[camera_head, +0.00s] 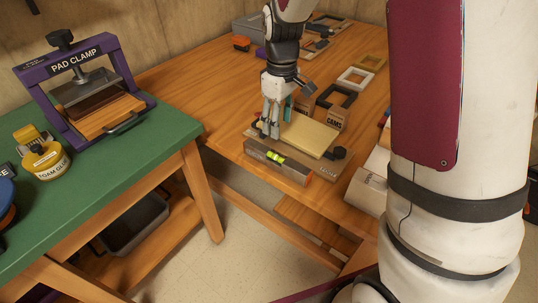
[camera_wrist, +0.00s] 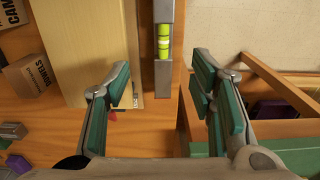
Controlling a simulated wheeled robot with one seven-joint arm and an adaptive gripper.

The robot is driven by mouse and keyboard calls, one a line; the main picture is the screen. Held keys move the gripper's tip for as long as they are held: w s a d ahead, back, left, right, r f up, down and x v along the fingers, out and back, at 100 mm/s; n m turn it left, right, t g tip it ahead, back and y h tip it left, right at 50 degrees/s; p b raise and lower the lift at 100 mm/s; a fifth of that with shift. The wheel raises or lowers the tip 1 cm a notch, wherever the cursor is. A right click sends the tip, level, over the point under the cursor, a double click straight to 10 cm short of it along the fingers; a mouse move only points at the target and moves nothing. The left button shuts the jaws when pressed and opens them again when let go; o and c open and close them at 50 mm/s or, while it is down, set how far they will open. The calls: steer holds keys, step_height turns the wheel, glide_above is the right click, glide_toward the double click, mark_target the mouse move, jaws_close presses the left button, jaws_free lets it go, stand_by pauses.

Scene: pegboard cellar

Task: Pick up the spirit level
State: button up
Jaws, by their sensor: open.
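The spirit level (camera_head: 262,155) is a grey bar with a bright yellow-green vial, lying along the front edge of the wooden workbench. In the wrist view the spirit level (camera_wrist: 163,80) runs down from the top edge, with its near end between my finger pads in the picture. My gripper (camera_head: 269,130) is above the bench by the level's left part. In the wrist view my gripper (camera_wrist: 162,82) is open, with a finger on either side of the level and visible gaps. The depth between the fingertips and the level is hard to tell.
A pale wooden board (camera_head: 308,134) lies right behind the level, with a dark knob (camera_head: 338,153) at its right. A cardboard box (camera_head: 333,118) marked CAMS stands behind. A green-topped table (camera_head: 150,140) with a purple pad clamp (camera_head: 130,75) is at left. Floor shows between the tables.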

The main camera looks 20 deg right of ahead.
mark_target(277, 156)
steer(key=f+b, duration=0.1)
steer(key=f, duration=0.6)
steer(key=f+b, duration=0.1)
steer(key=f, duration=0.5)
steer(key=shift+s+a+f, duration=0.15)
steer(key=shift+a+f, duration=0.05)
steer(key=shift+f, duration=0.2)
jaws_close()
